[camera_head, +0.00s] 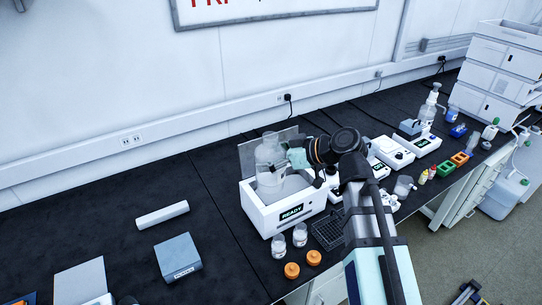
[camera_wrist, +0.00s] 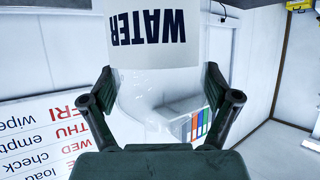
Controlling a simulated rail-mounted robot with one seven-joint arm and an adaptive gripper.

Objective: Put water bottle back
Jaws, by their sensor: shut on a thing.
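The water bottle (camera_head: 269,156) is a clear, translucent bottle held upright at the white box marked READY (camera_head: 255,212), whose grey lid stands open behind it. The bottle's lower part is behind the box's front wall, so I cannot tell whether it touches the bottom. My gripper (camera_head: 291,160) comes from the right and is shut on the bottle. In the wrist view, the bottle's white label (camera_wrist: 152,35) reads WATER upside down, and the fingers of my gripper (camera_wrist: 160,100) stand on both sides of the clear body.
Two small clear jars (camera_head: 289,237) and two orange caps (camera_head: 302,264) lie before the box. A dark rack (camera_head: 328,232) is to their right. White instruments (camera_head: 393,152) and a spray bottle (camera_head: 429,106) stand further right. The black bench (camera_head: 120,222) has free room at left.

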